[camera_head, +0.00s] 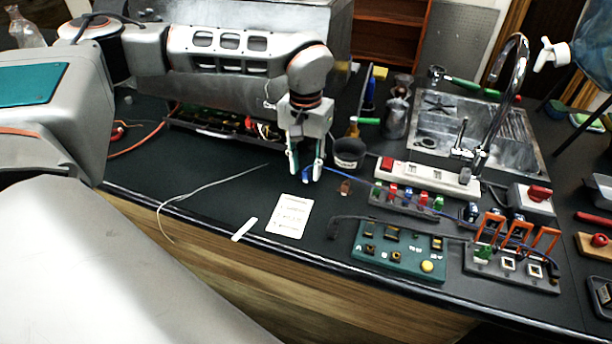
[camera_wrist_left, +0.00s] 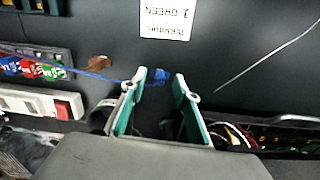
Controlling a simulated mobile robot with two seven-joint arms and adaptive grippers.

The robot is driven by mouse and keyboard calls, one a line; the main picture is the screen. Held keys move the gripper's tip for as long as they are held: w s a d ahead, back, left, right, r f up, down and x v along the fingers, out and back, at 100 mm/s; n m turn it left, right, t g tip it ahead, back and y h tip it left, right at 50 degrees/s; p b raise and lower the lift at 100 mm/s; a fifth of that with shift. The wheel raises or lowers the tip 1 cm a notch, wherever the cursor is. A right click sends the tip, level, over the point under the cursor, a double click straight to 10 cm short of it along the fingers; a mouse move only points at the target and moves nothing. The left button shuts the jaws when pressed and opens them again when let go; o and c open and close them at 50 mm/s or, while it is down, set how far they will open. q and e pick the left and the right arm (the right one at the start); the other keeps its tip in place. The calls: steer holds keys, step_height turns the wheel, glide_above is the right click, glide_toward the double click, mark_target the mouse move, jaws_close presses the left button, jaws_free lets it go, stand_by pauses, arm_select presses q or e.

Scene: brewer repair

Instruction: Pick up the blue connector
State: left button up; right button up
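The blue connector (camera_wrist_left: 158,76) lies on the dark worktop in the left wrist view, at the end of a thin blue cable (camera_wrist_left: 105,76). It shows between and just beyond the two fingertips of my left gripper (camera_wrist_left: 162,82). The fingers stand apart, with a narrow gap on the right side of the connector, so the gripper looks open. In the head view my left gripper (camera_head: 305,172) points down at the worktop, and the connector (camera_head: 307,178) is partly hidden by the fingers. My right gripper is not in view.
A dark round cup (camera_head: 349,150) stands close right of the gripper. A white power strip (camera_head: 425,177) and a strip of coloured connectors (camera_head: 412,205) lie further right. A printed card (camera_head: 290,215) lies in front. An open brewer housing (camera_head: 215,124) sits behind left.

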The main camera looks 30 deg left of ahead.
arm_select(q)
steer(key=shift+f, duration=0.3)
jaws_close()
steer(key=shift+r, duration=0.1)
